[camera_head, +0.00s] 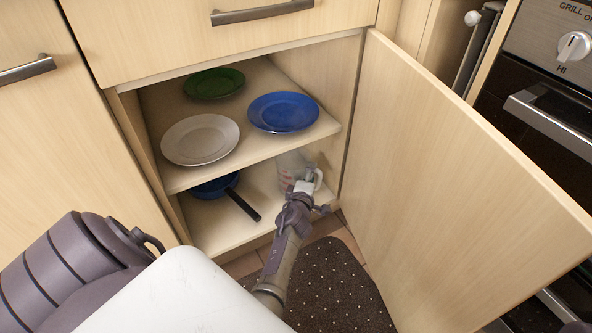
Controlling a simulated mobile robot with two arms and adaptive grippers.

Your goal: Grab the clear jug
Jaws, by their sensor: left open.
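The clear jug (288,164) stands on the lower shelf of the open cabinet, near its right side. It is see-through with faint reddish marks, and its handle side is partly hidden by my gripper. My left gripper (306,184) is at the jug's near side, by the handle (318,179). Its jaws are open. I cannot tell whether the fingers touch the jug or are around the handle. My right gripper is not in view.
The cabinet door (440,190) stands open on the right. A blue pan (213,186) with a dark handle lies left of the jug. The upper shelf holds a white plate (200,139), a blue plate (283,112) and a green plate (213,83). A dotted mat (335,285) lies on the floor.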

